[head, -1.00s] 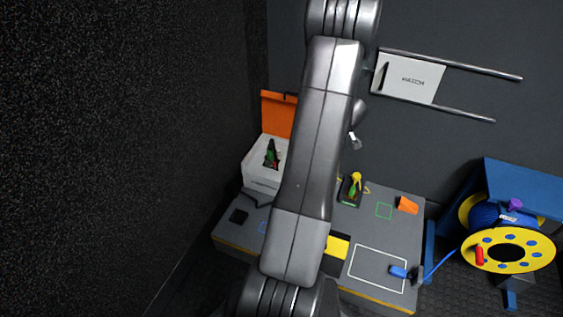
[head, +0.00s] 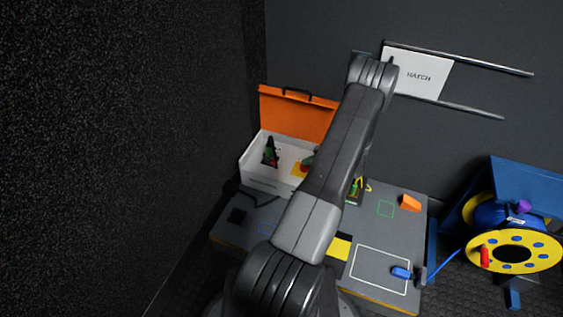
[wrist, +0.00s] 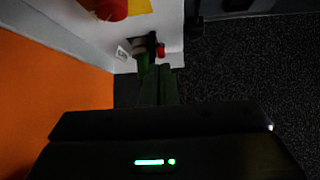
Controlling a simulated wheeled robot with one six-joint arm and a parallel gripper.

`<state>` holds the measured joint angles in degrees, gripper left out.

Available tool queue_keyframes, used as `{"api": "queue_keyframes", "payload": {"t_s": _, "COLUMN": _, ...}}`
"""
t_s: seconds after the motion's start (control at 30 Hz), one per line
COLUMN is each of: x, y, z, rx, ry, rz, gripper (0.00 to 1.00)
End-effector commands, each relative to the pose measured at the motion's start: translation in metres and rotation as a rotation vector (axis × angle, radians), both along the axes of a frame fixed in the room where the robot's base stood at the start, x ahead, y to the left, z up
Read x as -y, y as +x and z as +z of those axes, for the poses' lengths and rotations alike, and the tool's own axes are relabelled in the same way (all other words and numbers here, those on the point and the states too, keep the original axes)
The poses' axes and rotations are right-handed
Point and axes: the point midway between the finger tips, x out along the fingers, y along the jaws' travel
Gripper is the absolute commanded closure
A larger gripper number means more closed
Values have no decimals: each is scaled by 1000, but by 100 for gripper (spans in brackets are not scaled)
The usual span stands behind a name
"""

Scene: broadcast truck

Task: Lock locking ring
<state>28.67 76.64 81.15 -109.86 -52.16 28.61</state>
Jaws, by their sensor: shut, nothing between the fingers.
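I cannot make out a locking ring for certain in either view. My gripper (wrist: 160,125) shows as a wide dark body with a green light across the bottom of the wrist view. It is shut and empty, though its fingertips are hard to make out. In the head view my arm hides it. The open white case (head: 258,178) with an orange lid (head: 295,112) holds a green and black item (head: 270,152). A red rounded part (wrist: 110,8) shows at the wrist view's top.
A yellow and blue cable reel (head: 515,252) with a purple part (head: 523,206) stands at right. A hatch panel (head: 417,74) with rails is on the wall.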

Motion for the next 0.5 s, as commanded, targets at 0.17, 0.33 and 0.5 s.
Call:
{"api": "queue_keyframes", "payload": {"t_s": 0.17, "x": 0, "y": 0, "z": 0, "rx": 0, "ry": 0, "rz": 0, "gripper": 100}}
{"api": "queue_keyframes", "payload": {"t_s": 0.33, "x": -1, "y": 1, "z": -2, "rx": 0, "ry": 0, "rz": 0, "gripper": 100}}
{"api": "queue_keyframes", "payload": {"t_s": 0.5, "x": -14, "y": 6, "z": -16, "rx": -2, "ry": 0, "rz": 1, "gripper": 100}}
